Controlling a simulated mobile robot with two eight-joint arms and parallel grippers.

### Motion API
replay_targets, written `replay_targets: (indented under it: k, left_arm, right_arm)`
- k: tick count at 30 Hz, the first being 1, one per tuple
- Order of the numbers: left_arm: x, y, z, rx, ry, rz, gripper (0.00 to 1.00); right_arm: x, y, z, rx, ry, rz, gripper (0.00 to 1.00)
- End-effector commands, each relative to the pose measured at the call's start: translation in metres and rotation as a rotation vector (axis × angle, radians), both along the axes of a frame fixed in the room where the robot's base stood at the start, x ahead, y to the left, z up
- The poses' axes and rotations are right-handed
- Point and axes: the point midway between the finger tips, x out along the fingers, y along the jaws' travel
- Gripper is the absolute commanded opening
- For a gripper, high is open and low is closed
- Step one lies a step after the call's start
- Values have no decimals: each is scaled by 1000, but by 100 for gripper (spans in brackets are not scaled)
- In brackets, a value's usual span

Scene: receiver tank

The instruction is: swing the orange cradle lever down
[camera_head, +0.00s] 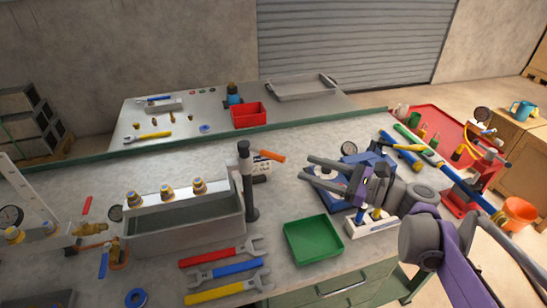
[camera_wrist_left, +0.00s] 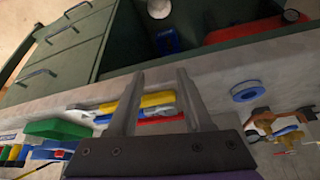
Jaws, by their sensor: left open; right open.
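The orange lever (camera_head: 271,156) sticks out as a short orange grip just right of the dark upright post (camera_head: 248,185), above a small pale block (camera_head: 262,172). It lies roughly level, tilted slightly down to the right; its pivot is hard to make out. My right gripper (camera_head: 305,168) is open and empty, its fingers pointing left toward the lever, with a gap between them and the orange grip. My left gripper is outside the head view; in the left wrist view (camera_wrist_left: 160,72) it is open and empty over the bench's front edge, near the wrenches.
A grey metal trough (camera_head: 185,235) stands left of the post. A green tray (camera_head: 313,240), several wrenches (camera_head: 228,270) and a blue tape roll (camera_head: 136,298) lie toward the front. A blue fixture (camera_head: 325,192) sits under my right gripper. A red tray (camera_head: 430,125) is far right.

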Motion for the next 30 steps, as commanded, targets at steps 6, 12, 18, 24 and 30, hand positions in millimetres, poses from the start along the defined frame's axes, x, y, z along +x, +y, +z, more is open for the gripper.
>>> replay_targets:
  k: [6,12,18,24,30]
  left_arm:
    - [1,0,3,0,-1,0,50]
    - [1,0,6,0,-2,0,50]
    - [2,0,8,0,-3,0,50]
    - [2,0,8,0,-3,0,50]
    - [2,0,8,0,-3,0,50]
  right_arm:
    - [16,29,1,2,0,5,52]
    - [36,62,1,1,-1,4,52]
    - [50,83,1,-1,-1,2,52]
    - [54,90,0,-2,-1,0,52]
    - [54,90,0,-2,-1,0,52]
